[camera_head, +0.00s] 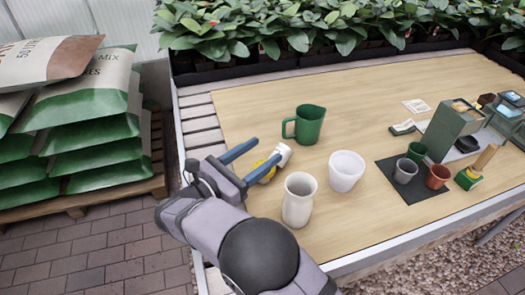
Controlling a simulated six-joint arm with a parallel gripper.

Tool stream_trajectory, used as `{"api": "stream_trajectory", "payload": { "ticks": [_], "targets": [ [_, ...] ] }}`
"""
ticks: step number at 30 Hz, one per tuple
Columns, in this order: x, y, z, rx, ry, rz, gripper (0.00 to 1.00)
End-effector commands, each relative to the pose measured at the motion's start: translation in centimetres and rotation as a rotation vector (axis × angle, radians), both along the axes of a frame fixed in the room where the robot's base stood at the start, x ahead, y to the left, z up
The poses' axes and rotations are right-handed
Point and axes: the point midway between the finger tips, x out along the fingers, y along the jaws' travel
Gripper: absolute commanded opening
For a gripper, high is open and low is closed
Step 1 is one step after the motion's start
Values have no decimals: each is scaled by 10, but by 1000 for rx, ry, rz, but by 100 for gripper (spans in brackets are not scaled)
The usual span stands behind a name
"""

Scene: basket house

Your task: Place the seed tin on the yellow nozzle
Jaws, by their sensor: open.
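My gripper (267,150) is at the left of the table, its two blue fingers apart and pointing right. A yellow and white object (268,175), which looks like the yellow nozzle, lies by the lower finger. That finger hides part of it, and its white end (284,154) shows just past the fingertip. I cannot tell whether the finger touches it. I cannot pick out the seed tin for certain; a small green item with a wooden handle (468,178) stands at the right, but its kind is unclear.
A green jug (305,124) stands beyond the gripper. A white pot (346,170) and a cream vase (299,199) stand to its right. A dark mat (414,190) holds small pots. Boxes (447,128) crowd the right side. The table's middle back (360,90) is clear.

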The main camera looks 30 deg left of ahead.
Motion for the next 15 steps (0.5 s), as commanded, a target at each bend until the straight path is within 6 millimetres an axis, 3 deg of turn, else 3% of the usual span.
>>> {"api": "stream_trajectory", "payload": {
  "ticks": [15],
  "targets": [
    [-86, 28, -2, 0, -1, 3, 56]
  ]
}}
